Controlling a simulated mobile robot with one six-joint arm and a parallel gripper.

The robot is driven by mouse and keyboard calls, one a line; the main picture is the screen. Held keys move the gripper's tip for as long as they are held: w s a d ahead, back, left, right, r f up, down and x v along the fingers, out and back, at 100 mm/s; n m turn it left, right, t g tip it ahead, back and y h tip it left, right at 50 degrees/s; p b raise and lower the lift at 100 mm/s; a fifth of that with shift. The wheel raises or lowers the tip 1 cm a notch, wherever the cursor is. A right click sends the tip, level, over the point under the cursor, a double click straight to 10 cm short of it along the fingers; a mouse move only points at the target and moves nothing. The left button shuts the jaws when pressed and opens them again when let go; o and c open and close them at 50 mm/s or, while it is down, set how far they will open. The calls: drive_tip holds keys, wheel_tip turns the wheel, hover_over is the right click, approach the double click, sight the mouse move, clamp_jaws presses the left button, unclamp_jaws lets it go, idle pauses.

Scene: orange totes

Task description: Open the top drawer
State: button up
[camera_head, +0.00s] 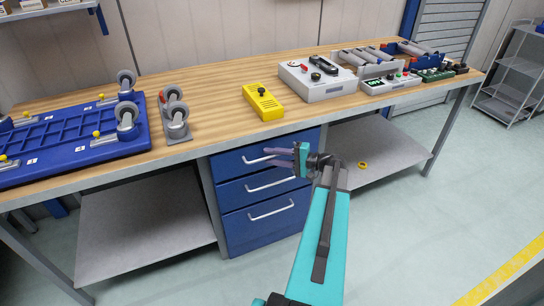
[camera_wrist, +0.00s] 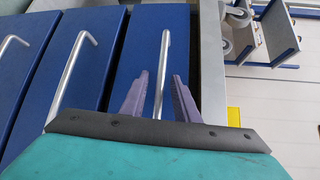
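The top drawer (camera_head: 230,163) is the uppermost of three blue drawers under the workbench, and its front looks flush with the others. Its silver bar handle (camera_head: 256,160) is partly hidden by my gripper at its right end. My gripper (camera_head: 272,156) is in front of this drawer with its purple fingers pointing at it. In the wrist view the picture is turned, and the top drawer (camera_wrist: 130,60) is the rightmost drawer. Its handle (camera_wrist: 164,60) runs between the two open fingers (camera_wrist: 159,82), with a gap on each side. I cannot tell how deep the fingers reach.
The workbench (camera_head: 215,125) overhangs just above the drawers. On it are a yellow control box (camera_head: 262,103), a grey control panel (camera_head: 318,80), caster wheels (camera_head: 176,118) and a blue tray (camera_head: 70,145). The middle drawer (camera_head: 236,190) and bottom drawer (camera_head: 240,228) lie below.

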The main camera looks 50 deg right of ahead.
clamp_jaws()
drive_tip(key=shift+a, duration=0.1)
idle(0.3)
